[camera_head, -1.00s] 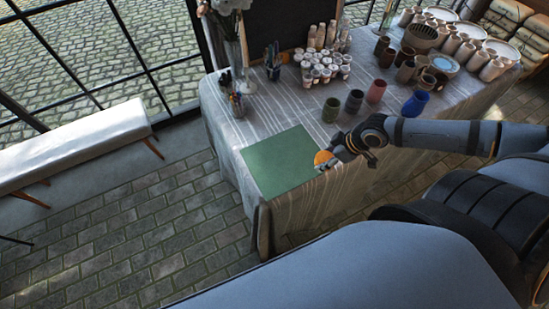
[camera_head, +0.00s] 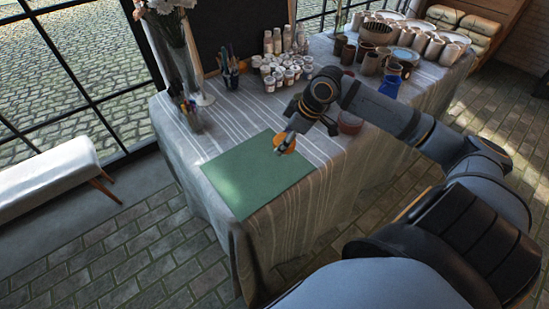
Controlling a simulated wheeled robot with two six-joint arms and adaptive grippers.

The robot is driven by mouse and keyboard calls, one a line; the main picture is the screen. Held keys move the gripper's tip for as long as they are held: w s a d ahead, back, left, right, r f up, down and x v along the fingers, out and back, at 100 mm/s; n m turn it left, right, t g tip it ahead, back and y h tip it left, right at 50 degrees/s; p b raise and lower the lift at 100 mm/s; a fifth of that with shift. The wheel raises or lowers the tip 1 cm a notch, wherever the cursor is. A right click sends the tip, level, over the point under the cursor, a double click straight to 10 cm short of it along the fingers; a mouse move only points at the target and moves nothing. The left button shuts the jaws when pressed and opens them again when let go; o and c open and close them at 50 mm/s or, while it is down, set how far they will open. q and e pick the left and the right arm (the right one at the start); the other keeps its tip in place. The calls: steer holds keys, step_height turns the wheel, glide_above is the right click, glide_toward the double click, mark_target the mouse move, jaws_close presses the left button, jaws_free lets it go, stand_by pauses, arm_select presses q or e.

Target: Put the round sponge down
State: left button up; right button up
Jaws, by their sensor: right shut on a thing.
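The round sponge (camera_head: 288,139) is orange and shows between the fingers of my right gripper (camera_head: 283,145). My right gripper is shut on it, over the upper right part of the green mat (camera_head: 250,185). The gripper and arm hide part of the sponge. I cannot tell whether the sponge touches the mat. My left gripper is not in view.
The mat lies on a table with a striped cloth (camera_head: 232,127). Small paint pots (camera_head: 283,75) and a brush holder (camera_head: 229,72) stand behind it. A glass vase with flowers (camera_head: 188,55) is at the back left.

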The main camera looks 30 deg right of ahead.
steer(key=shift+w+a+f, duration=0.1)
steer(key=shift+w+f, duration=0.5)
glide_above(270, 156)
steer(key=s+d, duration=0.1)
steer(key=f, duration=0.4)
steer(key=shift+s+f, duration=0.2)
steer(key=shift+f, duration=0.05)
steer(key=shift+w+f, duration=0.1)
steer(key=shift+f, duration=0.1)
step_height(270, 156, down, 3)
steer(key=shift+f, duration=0.1)
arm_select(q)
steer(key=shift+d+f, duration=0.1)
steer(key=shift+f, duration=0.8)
arm_select(e)
steer(key=o, duration=1)
steer(key=shift+f, duration=0.1)
